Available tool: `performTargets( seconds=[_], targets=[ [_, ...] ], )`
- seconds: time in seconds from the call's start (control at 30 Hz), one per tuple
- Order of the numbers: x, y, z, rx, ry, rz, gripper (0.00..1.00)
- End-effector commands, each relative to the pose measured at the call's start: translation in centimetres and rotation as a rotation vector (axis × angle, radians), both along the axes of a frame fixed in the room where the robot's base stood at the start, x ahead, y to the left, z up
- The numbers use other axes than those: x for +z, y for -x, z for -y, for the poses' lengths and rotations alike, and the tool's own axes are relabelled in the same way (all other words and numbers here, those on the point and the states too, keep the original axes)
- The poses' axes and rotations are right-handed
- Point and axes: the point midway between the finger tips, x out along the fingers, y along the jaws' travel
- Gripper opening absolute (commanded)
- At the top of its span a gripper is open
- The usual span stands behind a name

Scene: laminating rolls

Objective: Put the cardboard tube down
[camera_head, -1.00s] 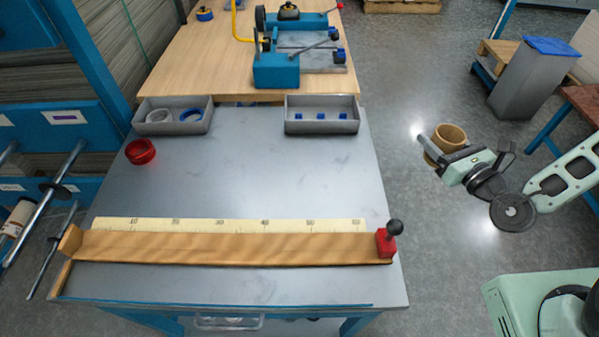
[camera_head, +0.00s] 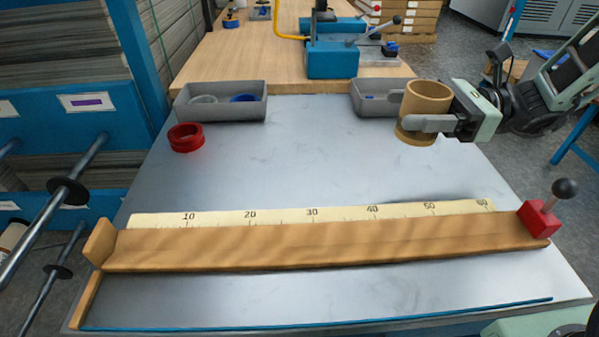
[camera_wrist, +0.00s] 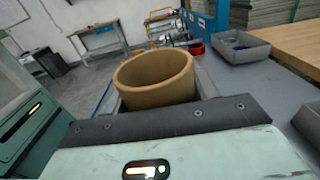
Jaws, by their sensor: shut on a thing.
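The cardboard tube (camera_head: 427,96) is a short, wide tan cylinder, upright with its open end up. My gripper (camera_head: 418,122) is shut on it, with a grey finger across its near side, over the right back part of the grey metal table (camera_head: 300,165). I cannot tell whether the tube's bottom touches the table or hangs above it. In the wrist view the tube (camera_wrist: 155,80) stands just beyond the dark edge of my gripper, and its lower part is hidden.
A wooden measuring fence (camera_head: 310,240) with a ruler and a red stop (camera_head: 538,218) crosses the table's front. A red ring (camera_head: 186,138) sits at left. Grey trays stand at back left (camera_head: 222,112) and back right (camera_head: 368,107), the latter partly behind my gripper. The middle is clear.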

Motion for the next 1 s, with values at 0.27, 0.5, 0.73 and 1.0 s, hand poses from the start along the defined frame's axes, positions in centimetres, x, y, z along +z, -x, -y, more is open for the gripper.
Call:
performTargets(
  seconds=[0.27, 0.5, 0.73, 1.0],
  targets=[
    [-1.4, 0.3, -0.2, 0.014, -0.002, -0.004, 0.36],
    [-5.6, 0.3, -0.2, 0.014, -0.002, -0.004, 0.36],
    [-7.3, 0.3, -0.2, 0.013, -0.002, -0.002, 0.36],
    [-10.2, 0.3, -0.2, 0.013, -0.001, -0.001, 0.36]
  ],
)
